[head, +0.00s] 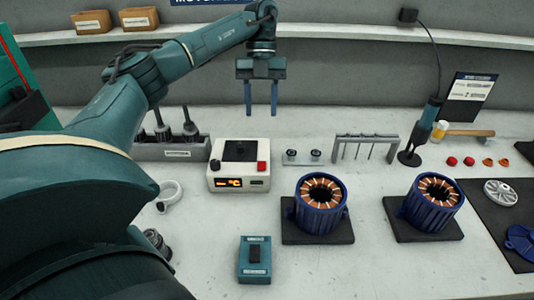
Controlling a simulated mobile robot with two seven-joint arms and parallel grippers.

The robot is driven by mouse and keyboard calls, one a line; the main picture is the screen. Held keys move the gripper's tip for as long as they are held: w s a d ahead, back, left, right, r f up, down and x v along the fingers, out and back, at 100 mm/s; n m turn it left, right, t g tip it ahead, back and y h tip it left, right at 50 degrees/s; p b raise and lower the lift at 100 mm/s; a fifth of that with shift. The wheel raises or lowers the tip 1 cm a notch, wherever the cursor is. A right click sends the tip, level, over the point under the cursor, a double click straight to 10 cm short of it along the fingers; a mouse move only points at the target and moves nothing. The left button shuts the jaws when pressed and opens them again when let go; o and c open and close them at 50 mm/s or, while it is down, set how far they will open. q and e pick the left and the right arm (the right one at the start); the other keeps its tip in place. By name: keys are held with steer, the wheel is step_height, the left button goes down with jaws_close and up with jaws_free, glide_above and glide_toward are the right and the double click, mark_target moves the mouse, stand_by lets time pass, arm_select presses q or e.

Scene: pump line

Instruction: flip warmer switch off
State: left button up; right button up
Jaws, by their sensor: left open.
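The warmer (221,184) is a white box with a dark square plate on top, standing on the bench in the middle-left of the head view. Its front display (229,183) glows orange. A red switch (262,167) sits at the warmer's right front, and a dark knob-like part is at its left front. My left gripper (261,112) is open and empty, with its two blue fingers pointing down. It appears above and behind the warmer, apart from it. My right gripper is not in view.
Two blue motor housings (321,215) (437,215) with copper windings stand on dark pads to the right. A teal box (255,273) lies in front. A tool rack (147,153) stands left of the warmer, and small fittings (303,157) stand right. Bare bench lies between warmer and teal box.

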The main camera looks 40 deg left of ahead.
arm_select(q)
steer(key=b, duration=0.3)
glide_above(262, 163)
steer(key=w+a, duration=0.2)
step_height(262, 163, down, 7)
steer(key=shift+f, duration=0.15)
steer(key=b+x, duration=0.1)
steer(key=x, duration=0.2)
steer(key=shift+s+d+f, duration=0.1)
steer(key=shift+d, duration=0.05)
steer(key=shift+s+d+f, duration=0.15)
steer(key=shift+f, duration=0.25)
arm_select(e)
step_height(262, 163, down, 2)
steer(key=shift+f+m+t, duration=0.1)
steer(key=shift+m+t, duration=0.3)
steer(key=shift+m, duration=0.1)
arm_select(q)
steer(key=shift+c, duration=0.4)
jaws_close()
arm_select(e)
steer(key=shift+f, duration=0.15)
